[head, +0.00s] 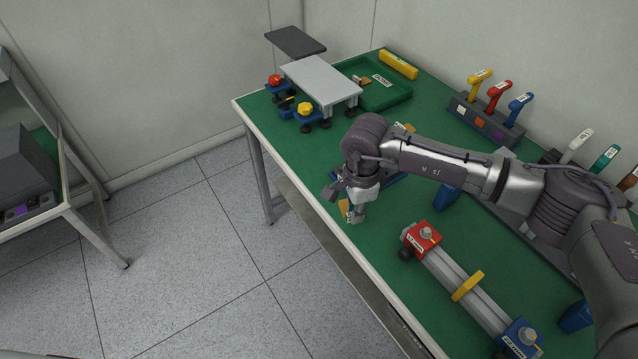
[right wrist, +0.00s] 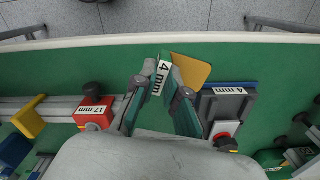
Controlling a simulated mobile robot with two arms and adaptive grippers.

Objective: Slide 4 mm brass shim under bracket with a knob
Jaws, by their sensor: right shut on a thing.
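My right gripper (head: 357,212) is shut on a small part with a white "4 mm" label, near the front edge of the green table. In the right wrist view the label shows between the fingertips (right wrist: 163,78). The brass shim (right wrist: 190,69) shows beside the fingers as a flat yellow-orange plate; it also shows in the head view (head: 344,207). I cannot tell whether it touches the table.
A rail with a red "17 mm" block (right wrist: 92,114), also in the head view (head: 421,237), and a yellow slider (head: 468,286) lies nearby. A silver plate (head: 318,78) and green tray (head: 385,97) stand at the far end. Coloured-handle racks (head: 487,122) line the back.

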